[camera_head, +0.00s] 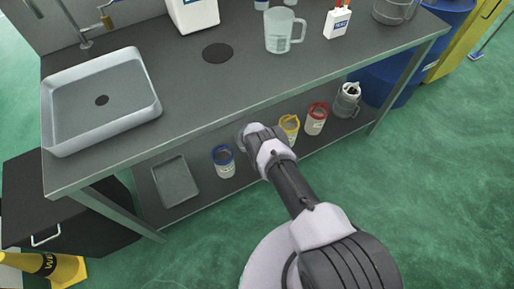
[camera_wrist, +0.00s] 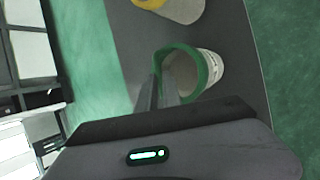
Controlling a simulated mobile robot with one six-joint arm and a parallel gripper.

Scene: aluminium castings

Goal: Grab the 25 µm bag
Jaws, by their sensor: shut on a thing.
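A white bag with a green rim (camera_wrist: 208,72) stands in the middle of the wrist view. My gripper (camera_wrist: 166,88) is shut on the left side of its rim. In the head view my arm hides this bag and the gripper. Other bags on the lower shelf have a blue rim (camera_head: 223,162), a yellow rim (camera_head: 290,126) and a red rim (camera_head: 315,121). The yellow-rimmed one also shows at the top of the wrist view (camera_wrist: 180,9). The labels are too small to read, so I cannot tell which is 25 µm.
The lower shelf also holds a grey tray (camera_head: 176,183) at the left and a metal jug (camera_head: 347,99) at the right. Green floor is free in front.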

